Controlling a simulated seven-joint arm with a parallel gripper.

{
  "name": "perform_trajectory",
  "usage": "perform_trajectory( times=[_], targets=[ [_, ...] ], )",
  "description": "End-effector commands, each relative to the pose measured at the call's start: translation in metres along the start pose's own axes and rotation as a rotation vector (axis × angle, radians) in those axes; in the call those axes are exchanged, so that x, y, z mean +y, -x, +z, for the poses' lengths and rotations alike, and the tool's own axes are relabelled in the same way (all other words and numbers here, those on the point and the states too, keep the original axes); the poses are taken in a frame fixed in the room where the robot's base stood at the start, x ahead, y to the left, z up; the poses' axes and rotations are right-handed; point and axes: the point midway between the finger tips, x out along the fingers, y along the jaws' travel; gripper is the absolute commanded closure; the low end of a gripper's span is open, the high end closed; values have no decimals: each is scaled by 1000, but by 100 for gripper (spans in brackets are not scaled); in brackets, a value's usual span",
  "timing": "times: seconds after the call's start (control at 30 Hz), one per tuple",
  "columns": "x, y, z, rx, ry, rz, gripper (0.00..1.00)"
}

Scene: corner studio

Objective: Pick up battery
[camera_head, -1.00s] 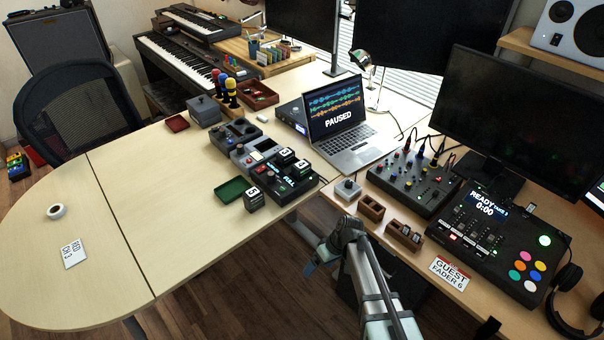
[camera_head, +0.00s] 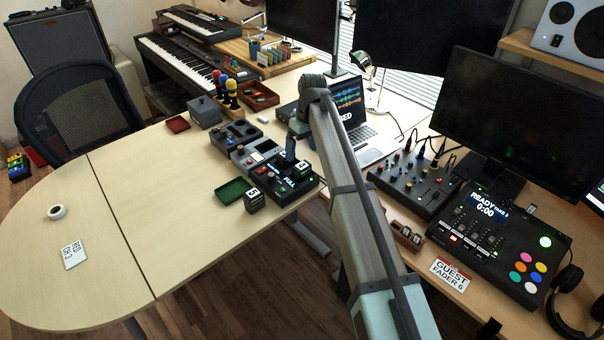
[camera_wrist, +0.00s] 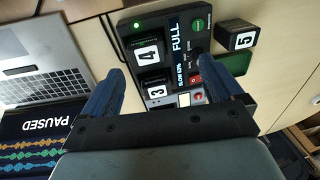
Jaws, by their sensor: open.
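Black batteries with white number labels are in view. Battery 4 (camera_wrist: 148,54) and battery 3 (camera_wrist: 157,90) sit side by side in a black charger (camera_wrist: 181,57) whose display reads FULL and SLOW 63%. The charger (camera_head: 298,191) stands near the table's edge in the head view. Battery 5 (camera_head: 254,201) stands loose on the table; it also shows in the wrist view (camera_wrist: 238,37). My gripper (camera_head: 291,149) is open and empty above the charger. In the wrist view, its blue fingers (camera_wrist: 176,70) are spread on either side of batteries 3 and 4, apart from them.
A green tray (camera_head: 233,190) lies beside battery 5. Grey control boxes (camera_head: 247,153) stand behind the charger. A laptop (camera_head: 371,145) stands to the right, partly behind my arm. The table's left half (camera_head: 120,220) is mostly clear.

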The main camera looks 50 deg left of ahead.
Motion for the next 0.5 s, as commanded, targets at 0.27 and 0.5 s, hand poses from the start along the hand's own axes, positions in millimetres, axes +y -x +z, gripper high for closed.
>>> perform_trajectory(
  times=[0.27, 0.5],
  targets=[
    [9, 34, -22, -70, 6, 112, 6],
    [12, 15, -20, -72, 6, 115, 6]
  ],
)
